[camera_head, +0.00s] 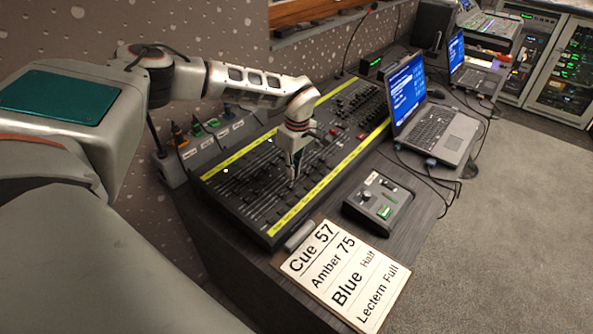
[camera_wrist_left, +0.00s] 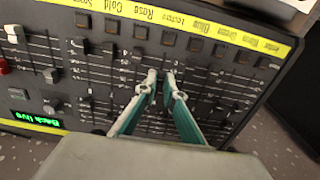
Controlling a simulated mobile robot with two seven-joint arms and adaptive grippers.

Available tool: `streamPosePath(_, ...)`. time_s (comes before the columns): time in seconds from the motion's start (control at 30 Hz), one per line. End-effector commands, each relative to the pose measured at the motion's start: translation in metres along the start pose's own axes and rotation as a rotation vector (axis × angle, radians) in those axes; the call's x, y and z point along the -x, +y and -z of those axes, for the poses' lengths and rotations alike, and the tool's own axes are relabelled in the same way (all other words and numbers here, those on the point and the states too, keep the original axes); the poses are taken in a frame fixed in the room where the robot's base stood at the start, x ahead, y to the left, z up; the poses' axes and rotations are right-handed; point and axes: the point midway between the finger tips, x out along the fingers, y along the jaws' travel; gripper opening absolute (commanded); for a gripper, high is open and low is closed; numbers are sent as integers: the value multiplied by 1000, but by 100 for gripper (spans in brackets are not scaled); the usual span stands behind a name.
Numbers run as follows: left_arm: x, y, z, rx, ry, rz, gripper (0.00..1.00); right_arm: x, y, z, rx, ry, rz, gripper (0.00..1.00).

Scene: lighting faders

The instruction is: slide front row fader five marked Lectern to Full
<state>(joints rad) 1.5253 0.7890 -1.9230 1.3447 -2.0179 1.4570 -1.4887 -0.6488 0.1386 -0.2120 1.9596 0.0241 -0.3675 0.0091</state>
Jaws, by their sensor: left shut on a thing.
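The lighting desk (camera_head: 222,211) has rows of fader slots and yellow label strips along its edges. My left gripper (camera_head: 291,179) reaches down onto the front rows of faders. In the left wrist view its two fingertips (camera_wrist_left: 161,77) are close together on a fader, in line with the upside-down label that seems to read Lectern (camera_wrist_left: 167,15). The fingers hide the fader's cap, so its exact place on the scale cannot be read. My right gripper is in neither view.
A cue card (camera_head: 345,275) reads Cue 57, Amber 75, Blue Half, Lectern Full. A small control box (camera_head: 381,203) and an open laptop (camera_head: 432,125) stand right of the desk. Other fader caps (camera_wrist_left: 109,48) sit close beside my fingers.

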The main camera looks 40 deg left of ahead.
Motion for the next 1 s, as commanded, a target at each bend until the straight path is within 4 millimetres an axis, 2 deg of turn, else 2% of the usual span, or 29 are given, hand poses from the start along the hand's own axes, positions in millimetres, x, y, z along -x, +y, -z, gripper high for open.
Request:
streamPosePath(0.7, 0, 0, 33, 2, 1, 1, 0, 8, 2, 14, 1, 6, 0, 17)
streamPosePath(0.83, -1, 0, 33, 1, 1, 1, 0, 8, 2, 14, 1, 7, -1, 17)
streamPosePath(0.87, -1, 0, 33, 1, 1, 1, 17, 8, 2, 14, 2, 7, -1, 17)
streamPosePath(1.0, -1, 0, 33, 1, 1, 1, 17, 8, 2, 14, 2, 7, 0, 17)
